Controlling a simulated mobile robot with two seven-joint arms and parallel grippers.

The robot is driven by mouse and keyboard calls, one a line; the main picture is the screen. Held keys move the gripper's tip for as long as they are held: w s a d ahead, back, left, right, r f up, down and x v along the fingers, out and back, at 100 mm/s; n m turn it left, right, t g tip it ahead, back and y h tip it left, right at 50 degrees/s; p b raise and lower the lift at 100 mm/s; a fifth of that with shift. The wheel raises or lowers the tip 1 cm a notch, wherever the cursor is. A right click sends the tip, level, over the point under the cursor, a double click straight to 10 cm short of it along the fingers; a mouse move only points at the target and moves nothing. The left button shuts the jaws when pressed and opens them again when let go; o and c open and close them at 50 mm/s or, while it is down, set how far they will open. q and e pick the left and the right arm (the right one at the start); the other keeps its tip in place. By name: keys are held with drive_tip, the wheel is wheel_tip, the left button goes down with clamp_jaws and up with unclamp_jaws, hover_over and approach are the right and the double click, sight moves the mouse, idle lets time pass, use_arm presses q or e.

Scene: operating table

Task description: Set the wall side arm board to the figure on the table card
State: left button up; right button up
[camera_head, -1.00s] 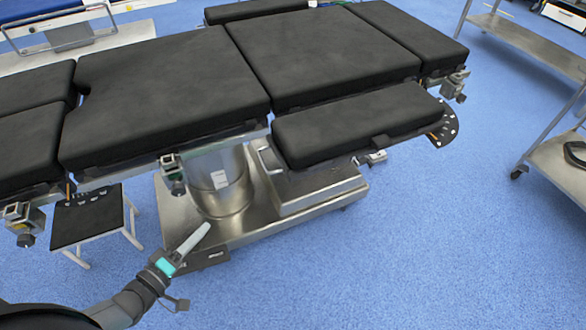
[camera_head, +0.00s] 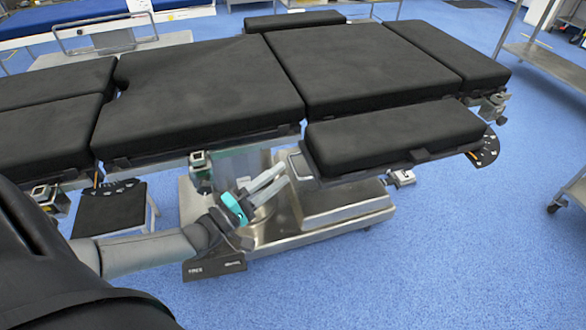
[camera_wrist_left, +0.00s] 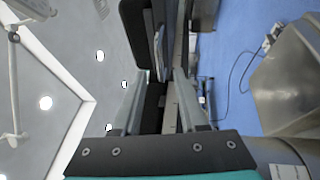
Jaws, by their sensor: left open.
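The near arm board (camera_head: 395,132) is a black pad sticking out along the near side of the operating table (camera_head: 215,95). A dark dotted plate (camera_head: 487,148) shows at its right end, and a metal clamp (camera_head: 402,178) sits under its near edge. Another black pad (camera_head: 293,21) lies along the far side. I cannot tell which is the wall side board. No figure on a card is readable. My left gripper (camera_head: 281,175) is open and empty, just left of and below the near board's left end. In the left wrist view its fingers (camera_wrist_left: 160,85) point toward a black pad (camera_wrist_left: 135,30).
The metal table base (camera_head: 330,212) stands below the gripper. Side rail clamps (camera_head: 199,165) hang from the table's near edge. A black-topped step (camera_head: 110,208) stands at the left. A steel trolley (camera_head: 545,55) is at the right. The blue floor in front is clear.

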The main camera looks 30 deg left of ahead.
sight(292, 164)
use_arm(q)
drive_tip(key=shift+b+x, duration=0.5)
drive_tip(key=shift+x, duration=2)
use_arm(e)
drive_tip(key=shift+w+r+t, duration=0.15)
drive_tip(key=shift+w+r, duration=0.05)
drive_tip(key=shift+r, duration=0.55)
drive_tip(key=shift+w+r+t, duration=0.15)
drive_tip(key=shift+r, duration=0.55)
use_arm(q)
drive_tip(key=shift+c, duration=0.4)
clamp_jaws()
